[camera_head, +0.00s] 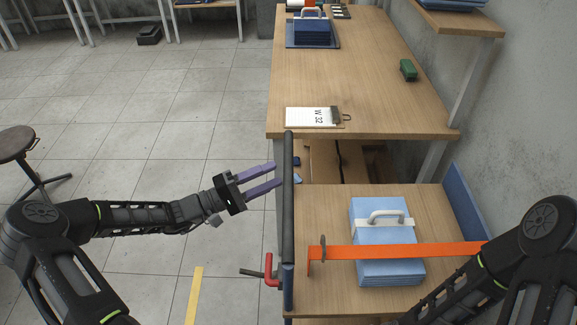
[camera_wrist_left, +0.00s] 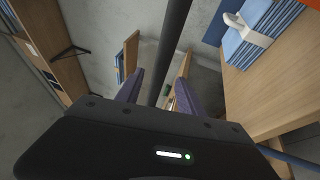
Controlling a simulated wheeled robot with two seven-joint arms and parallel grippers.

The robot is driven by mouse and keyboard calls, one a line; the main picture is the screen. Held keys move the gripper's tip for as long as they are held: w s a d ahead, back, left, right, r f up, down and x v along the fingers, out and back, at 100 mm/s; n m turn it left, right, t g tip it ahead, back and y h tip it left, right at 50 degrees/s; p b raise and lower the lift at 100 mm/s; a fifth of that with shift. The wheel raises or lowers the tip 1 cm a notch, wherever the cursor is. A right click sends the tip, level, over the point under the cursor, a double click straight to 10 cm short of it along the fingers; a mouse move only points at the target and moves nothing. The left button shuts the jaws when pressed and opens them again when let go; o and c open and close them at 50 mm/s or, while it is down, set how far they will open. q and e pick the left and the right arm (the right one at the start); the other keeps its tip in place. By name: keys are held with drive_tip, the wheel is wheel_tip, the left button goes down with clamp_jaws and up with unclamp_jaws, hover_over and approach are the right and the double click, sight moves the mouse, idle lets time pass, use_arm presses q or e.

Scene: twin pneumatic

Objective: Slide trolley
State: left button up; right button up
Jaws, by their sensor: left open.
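The trolley has a wooden top (camera_head: 325,202), a blue side edge (camera_head: 467,212) and a long dark handle bar (camera_head: 288,215) along its left side. The bar also shows in the wrist view (camera_wrist_left: 174,45), running between my left fingers. My left gripper (camera_head: 277,174) is open, its purple fingers pointing right at the bar. Whether they touch it I cannot tell. A light blue stack (camera_head: 372,212) with a white handle sits on the trolley, under an orange strap (camera_head: 400,251). A red lever (camera_head: 268,268) is at the near left corner. My right gripper is outside the views.
A wooden table (camera_head: 370,75) stands beyond the trolley, bearing a clipboard (camera_head: 312,116), a green object (camera_head: 408,69) and a blue case (camera_head: 313,31). A wall and a shelf (camera_head: 460,20) bound the right. A stool (camera_head: 17,145) is at left; the tiled floor between is free.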

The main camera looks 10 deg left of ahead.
sight(288, 168)
use_arm(q)
drive_tip(key=p+x, duration=0.1)
drive_tip(key=x, duration=0.4)
drive_tip(key=shift+w+d+r, duration=0.1)
drive_tip(key=shift+w+d, duration=0.1)
drive_tip(key=shift+d, duration=0.15)
drive_tip(key=shift+c, duration=0.5)
clamp_jaws()
idle(0.6)
